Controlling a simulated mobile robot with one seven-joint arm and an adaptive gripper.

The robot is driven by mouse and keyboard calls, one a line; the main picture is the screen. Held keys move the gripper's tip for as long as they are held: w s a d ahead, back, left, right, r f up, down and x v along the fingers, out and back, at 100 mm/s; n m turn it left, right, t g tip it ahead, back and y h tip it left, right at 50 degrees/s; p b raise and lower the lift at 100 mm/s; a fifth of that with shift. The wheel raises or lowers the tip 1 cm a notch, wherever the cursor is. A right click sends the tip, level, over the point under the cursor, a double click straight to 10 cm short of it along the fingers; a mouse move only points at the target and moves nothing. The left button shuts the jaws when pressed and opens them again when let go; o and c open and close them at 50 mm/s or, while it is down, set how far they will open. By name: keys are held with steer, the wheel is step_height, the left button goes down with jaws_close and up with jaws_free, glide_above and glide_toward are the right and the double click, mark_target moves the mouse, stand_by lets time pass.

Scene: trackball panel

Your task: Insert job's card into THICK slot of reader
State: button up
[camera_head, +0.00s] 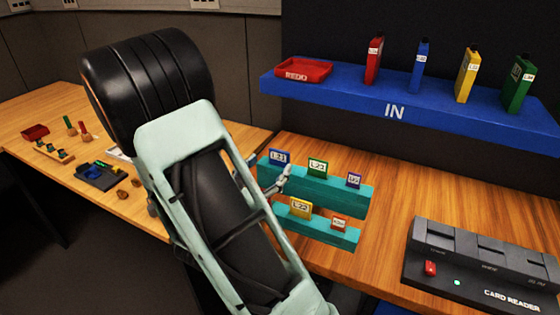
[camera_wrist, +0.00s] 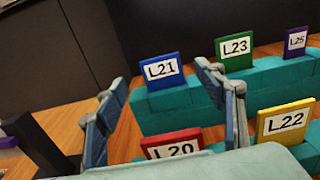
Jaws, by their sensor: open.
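Upright labelled cards stand in a two-tier teal rack (camera_head: 345,198). The back tier holds blue L21 (camera_head: 280,157), green L23 (camera_head: 317,168) and a small purple L25 (camera_wrist: 296,41). The front tier holds yellow L22 (camera_head: 300,208) and a small orange card (camera_head: 338,223); red L20 (camera_wrist: 172,143) shows low in the wrist view, its lower part hidden. My gripper (camera_wrist: 162,88) is open and empty, with L21 between its fingers in the wrist view, beyond them. The grey card reader (camera_head: 425,285) sits at right; its slot labels are too small to read surely.
A blue IN shelf (camera_head: 350,100) overhangs the desk, bearing a red REDO tray (camera_head: 304,70) and several coloured upright binders (camera_head: 466,75). Bare wood lies between rack and reader. Small items and a dark tray (camera_head: 98,175) lie on the left table.

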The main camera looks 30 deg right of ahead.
mark_target(278, 154)
steer(key=x, duration=0.6)
steer(key=shift+w+d+r+p, duration=0.1)
steer(key=shift+d+r+p, duration=0.05)
steer(key=shift+d+p, duration=0.2)
steer(key=c, duration=1.3)
